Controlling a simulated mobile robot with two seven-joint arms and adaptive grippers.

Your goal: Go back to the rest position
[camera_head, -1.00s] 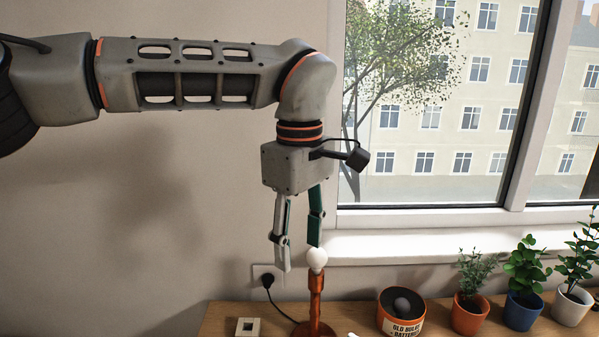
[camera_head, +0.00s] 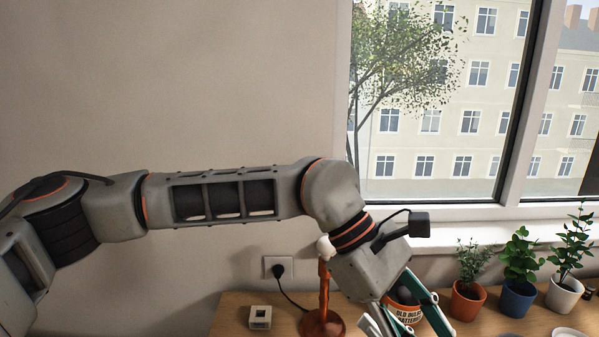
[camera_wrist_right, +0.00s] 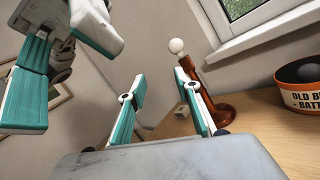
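In the head view, the arm coming in from the left ends in a gripper (camera_head: 405,312) tilted down to the right, in front of the bin. Its fingers are apart and seem empty; the tips run near the lower edge. In the right wrist view, my right gripper (camera_wrist_right: 160,92) has its two teal and white fingers apart with nothing between them. The other gripper (camera_wrist_right: 70,65) hangs close at the upper left of that view. An orange-brown lamp (camera_head: 324,290) with a white bulb (camera_head: 325,247) stands upright, apart from the fingers; it also shows in the right wrist view (camera_wrist_right: 190,68).
A labelled bin (camera_head: 405,312) with a grey bulb inside is partly hidden behind the gripper. Several potted plants (camera_head: 520,280) line the right by the window. The wall above the arm is clear.

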